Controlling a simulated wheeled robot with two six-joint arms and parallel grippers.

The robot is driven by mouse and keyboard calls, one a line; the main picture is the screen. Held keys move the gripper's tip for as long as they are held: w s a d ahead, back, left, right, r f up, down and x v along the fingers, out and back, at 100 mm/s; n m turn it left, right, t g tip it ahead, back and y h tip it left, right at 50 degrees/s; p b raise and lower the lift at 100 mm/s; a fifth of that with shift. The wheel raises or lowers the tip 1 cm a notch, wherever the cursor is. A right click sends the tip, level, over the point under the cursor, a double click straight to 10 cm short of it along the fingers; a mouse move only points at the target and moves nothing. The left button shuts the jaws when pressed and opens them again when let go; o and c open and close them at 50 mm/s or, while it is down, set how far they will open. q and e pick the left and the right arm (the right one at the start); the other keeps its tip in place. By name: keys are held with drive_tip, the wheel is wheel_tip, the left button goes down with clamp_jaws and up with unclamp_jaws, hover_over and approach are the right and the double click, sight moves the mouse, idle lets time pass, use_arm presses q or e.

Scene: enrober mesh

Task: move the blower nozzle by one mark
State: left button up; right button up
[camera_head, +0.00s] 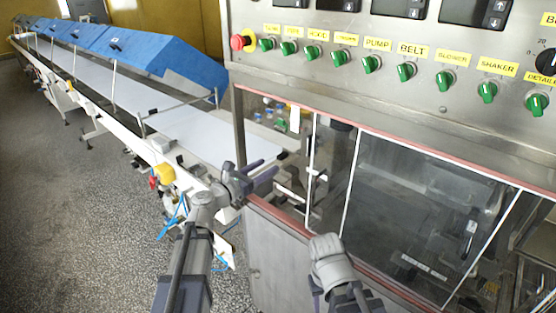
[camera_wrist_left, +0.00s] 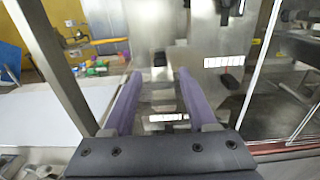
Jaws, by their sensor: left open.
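My left gripper (camera_head: 264,174) is at the left end of the machine's opening, beside the white belt. In the left wrist view its two purple fingers (camera_wrist_left: 158,75) are apart with nothing held between them. Beyond them is a metal plate (camera_wrist_left: 205,35) with a black knob (camera_wrist_left: 160,59), which lines up with the gap. White marked strips show at the right (camera_wrist_left: 224,61) and lower down (camera_wrist_left: 168,118). I cannot tell for sure which part is the blower nozzle. My right arm's end (camera_head: 333,262) is low in the head view; its fingers are not clear.
A control panel (camera_head: 400,75) with green knobs, yellow labels and a red button (camera_head: 241,41) hangs above. Clear panes (camera_head: 420,205) cover the machine front. A white conveyor belt (camera_head: 190,125) with blue covers (camera_head: 150,50) runs left. The grey floor (camera_head: 70,215) is open.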

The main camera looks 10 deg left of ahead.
sight(278, 159)
use_arm(q)
drive_tip(key=x, duration=0.6)
drive_tip(key=shift+w+d, duration=0.15)
drive_tip(key=shift+w, duration=0.05)
drive_tip(key=shift+c, duration=0.2)
clamp_jaws()
drive_tip(key=shift+f, duration=0.1)
idle(1.0)
